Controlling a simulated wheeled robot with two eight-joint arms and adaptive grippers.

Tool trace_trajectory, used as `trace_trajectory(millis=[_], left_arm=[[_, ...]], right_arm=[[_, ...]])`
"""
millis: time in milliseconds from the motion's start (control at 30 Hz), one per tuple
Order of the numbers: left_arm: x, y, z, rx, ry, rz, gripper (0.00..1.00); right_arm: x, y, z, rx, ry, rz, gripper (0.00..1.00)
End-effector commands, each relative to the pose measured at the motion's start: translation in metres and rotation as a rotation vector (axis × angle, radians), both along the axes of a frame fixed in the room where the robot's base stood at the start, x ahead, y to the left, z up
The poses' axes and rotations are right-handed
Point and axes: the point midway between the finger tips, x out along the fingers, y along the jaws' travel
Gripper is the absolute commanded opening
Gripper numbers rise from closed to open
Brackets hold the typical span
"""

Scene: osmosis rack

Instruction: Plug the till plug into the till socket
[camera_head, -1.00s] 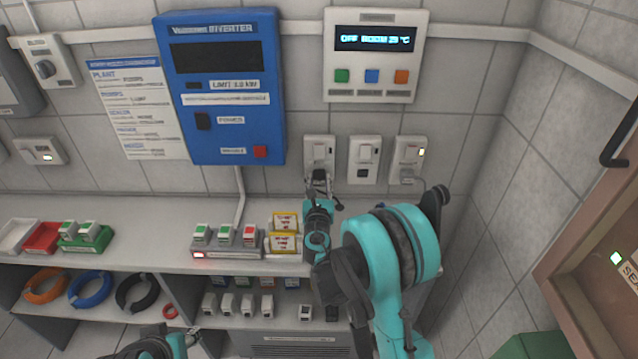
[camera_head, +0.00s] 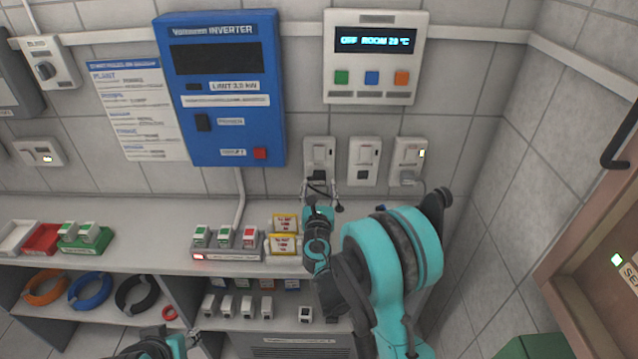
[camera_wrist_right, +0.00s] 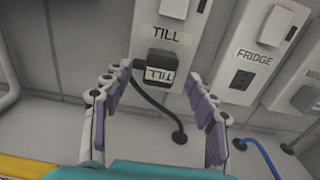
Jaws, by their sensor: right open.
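The black till plug (camera_wrist_right: 160,70), with a white TILL label, sits at the till socket (camera_wrist_right: 173,37) on the wall, against the lower part of its white plate. Any gap behind it cannot be told. Its dark cord runs down to a grommet on the counter. In the head view the plug (camera_head: 319,176) shows dark below the switch of the left socket plate (camera_head: 318,150). My right gripper (camera_wrist_right: 150,84) is open, its fingers spread to either side just short of the plug, not touching it. My left gripper (camera_head: 191,340) is at the bottom edge, its fingertips too small to judge.
The fridge socket (camera_wrist_right: 243,80) is empty, to the right of the till socket. A third socket (camera_head: 409,152) further right holds a grey plug. On the counter (camera_head: 150,205), a block of switches (camera_head: 225,255) and yellow cards (camera_head: 284,243) stand left of my right arm.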

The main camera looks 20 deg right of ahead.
Motion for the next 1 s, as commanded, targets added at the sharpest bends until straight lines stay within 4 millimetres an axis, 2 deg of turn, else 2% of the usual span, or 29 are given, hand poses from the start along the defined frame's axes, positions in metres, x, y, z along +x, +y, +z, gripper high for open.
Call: trace_trajectory(millis=[200, 433, 600, 1000], left_arm=[[0.0, 0.0, 0.0, 0.0, 0.0, 0.0, 0.4], [0.0, 0.0, 0.0, 0.0, 0.0, 0.0, 0.4], [0.0, 0.0, 0.0, 0.0, 0.0, 0.0, 0.4], [0.0, 0.0, 0.0, 0.0, 0.0, 0.0, 0.4]], right_arm=[[-0.047, 0.015, 0.0, 0.0, 0.0, 0.003, 0.58], [-0.081, 0.025, 0.0, 0.0, 0.0, 0.002, 0.58], [-0.09, 0.027, 0.0, 0.0, 0.0, 0.001, 0.58], [-0.09, 0.027, 0.0, 0.0, 0.0, 0.0, 0.58]])
